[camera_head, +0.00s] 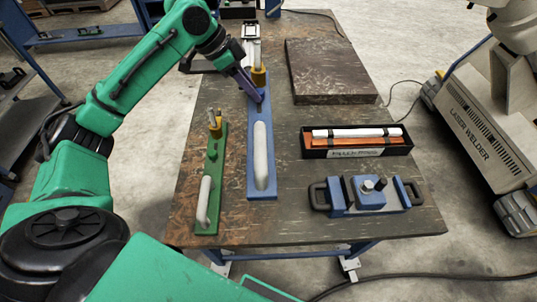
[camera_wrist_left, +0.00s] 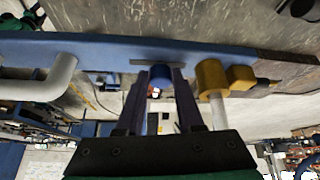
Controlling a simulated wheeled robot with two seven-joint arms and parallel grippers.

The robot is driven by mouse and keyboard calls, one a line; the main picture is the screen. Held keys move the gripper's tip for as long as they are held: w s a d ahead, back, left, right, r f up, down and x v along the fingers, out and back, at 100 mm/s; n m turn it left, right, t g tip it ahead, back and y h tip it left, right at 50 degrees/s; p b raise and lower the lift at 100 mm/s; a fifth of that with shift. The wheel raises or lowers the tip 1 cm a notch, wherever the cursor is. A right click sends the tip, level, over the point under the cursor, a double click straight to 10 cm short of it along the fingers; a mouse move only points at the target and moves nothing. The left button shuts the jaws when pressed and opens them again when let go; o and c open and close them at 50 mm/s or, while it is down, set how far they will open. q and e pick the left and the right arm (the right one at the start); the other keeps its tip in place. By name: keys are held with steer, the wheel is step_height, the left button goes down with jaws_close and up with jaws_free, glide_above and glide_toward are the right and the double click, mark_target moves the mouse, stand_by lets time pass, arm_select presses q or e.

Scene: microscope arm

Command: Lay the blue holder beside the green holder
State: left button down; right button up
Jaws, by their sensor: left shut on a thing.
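The blue holder (camera_head: 252,150) is a long blue board with a white handle and a yellow clamp. In the head view it lies lengthwise just right of the green holder (camera_head: 211,168), with a narrow gap between them. The green holder is shorter, with its own white handle and yellow clamp. My left gripper (camera_head: 258,98) reaches the blue holder near its yellow clamp. I cannot tell whether the board touches the table. My right gripper is not in view.
On the table (camera_head: 290,222), a black tray (camera_head: 357,152) with rods and a blue two-handled fixture (camera_head: 366,210) stand to the right. A dark slab (camera_head: 330,68) lies at the back right. A laser welder (camera_head: 480,120) stands beyond the right edge.

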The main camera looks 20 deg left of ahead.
arm_select(q)
steer(key=b, duration=0.2)
steer(key=shift+s+f+b, duration=0.15)
steer(key=shift+b, duration=0.25)
steer(key=shift+s+a, duration=0.1)
steer(key=shift+s, duration=0.2)
step_height(320, 180, down, 19)
steer(key=shift+f, duration=0.1)
steer(key=c, duration=0.5)
jaws_free()
steer(key=shift+f, duration=0.1)
steer(key=shift+c, duration=0.2)
steer(key=v, duration=1.2)
